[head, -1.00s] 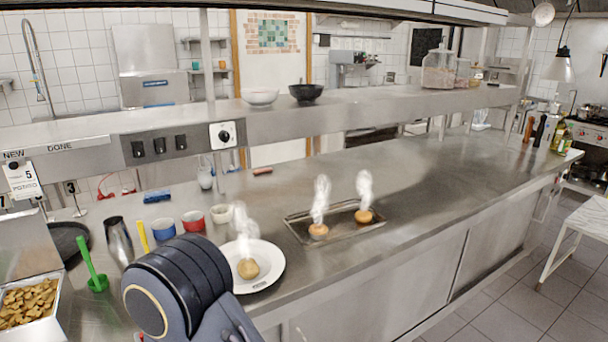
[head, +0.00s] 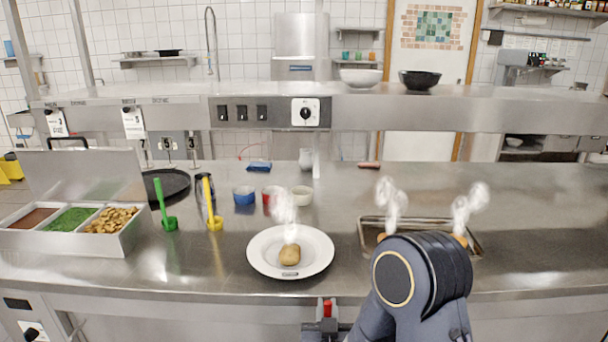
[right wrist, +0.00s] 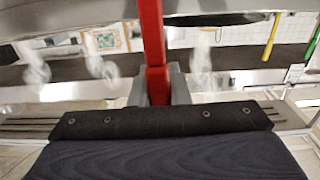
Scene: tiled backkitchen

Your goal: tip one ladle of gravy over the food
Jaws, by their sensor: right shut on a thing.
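A white plate (head: 262,262) stands on the steel counter with one steaming potato (head: 290,255) on it. My right gripper (head: 326,326) is at the counter's front edge, just below and right of the plate. It is shut on a red handle (head: 327,308), which also shows upright between the fingers in the right wrist view (right wrist: 152,45). The handle's far end is hidden, so I cannot tell whether a ladle bowl is there or holds anything. A steel container at the left has a brown compartment (head: 30,217), perhaps gravy. My left gripper is not in view.
A green ladle (head: 163,205) and a yellow ladle (head: 211,205) stand right of the container (head: 75,243). A metal tray (head: 370,222) with steaming food is partly behind my arm. A shelf (head: 420,115) spans above.

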